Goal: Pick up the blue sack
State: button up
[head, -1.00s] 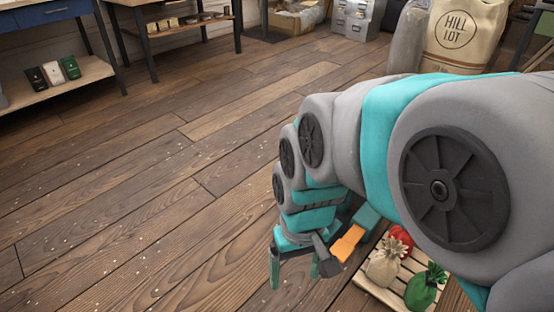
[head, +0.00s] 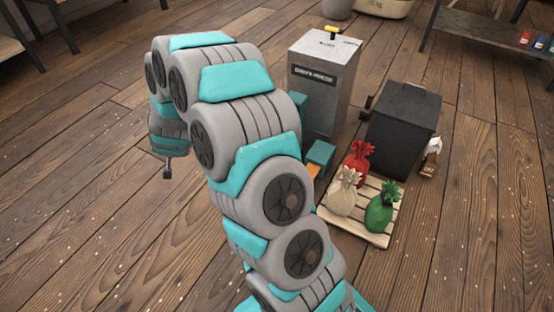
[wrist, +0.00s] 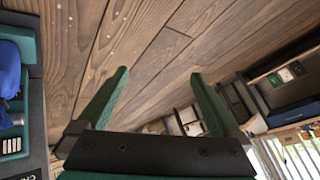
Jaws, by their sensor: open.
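A blue rounded thing (wrist: 8,72), likely the blue sack, shows at the left edge of the wrist view. It is cut off by the frame, and a teal-and-dark structure (wrist: 35,55) surrounds it. I see no blue sack in the head view, where my arm covers part of the scene. My gripper (wrist: 158,75) is open, with its two fingers spread and bare floor between them. The blue thing is off to its left, apart from the fingers. In the head view my gripper (head: 168,172) hangs at the left, mostly hidden by the wrist.
Red (head: 358,162), cream (head: 343,196) and green (head: 381,210) sacks stand on a slatted pallet (head: 355,229) right of my arm. Behind are a grey cabinet (head: 325,95) and a black box (head: 403,130). A teal object (head: 320,154) is partly hidden by my arm. Floor at left is clear.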

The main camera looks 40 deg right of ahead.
jog(key=w+d+f+m+h+b, duration=0.15)
jog(key=d+f+m+h, duration=0.4)
jog(key=d+f, duration=0.95)
jog(key=s+d+f+g+h+b, duration=0.15)
jog(key=s+d+f+h, duration=0.25)
jog(key=s+d+h, duration=0.95)
jog(key=w+d+y, duration=0.1)
jog(key=d, duration=0.1)
jog(key=w+d+y, duration=0.1)
jog(key=d, duration=0.1)
jog(key=w+d+y, duration=0.1)
jog(key=w+d, duration=0.1)
jog(key=d, duration=0.1)
jog(key=shift+d+b, duration=0.1)
jog(key=shift+b, duration=0.25)
jog(key=shift+x, duration=3.1)
jog(key=shift+w, duration=0.1)
jog(key=shift+c, duration=0.2)
grip_shut()
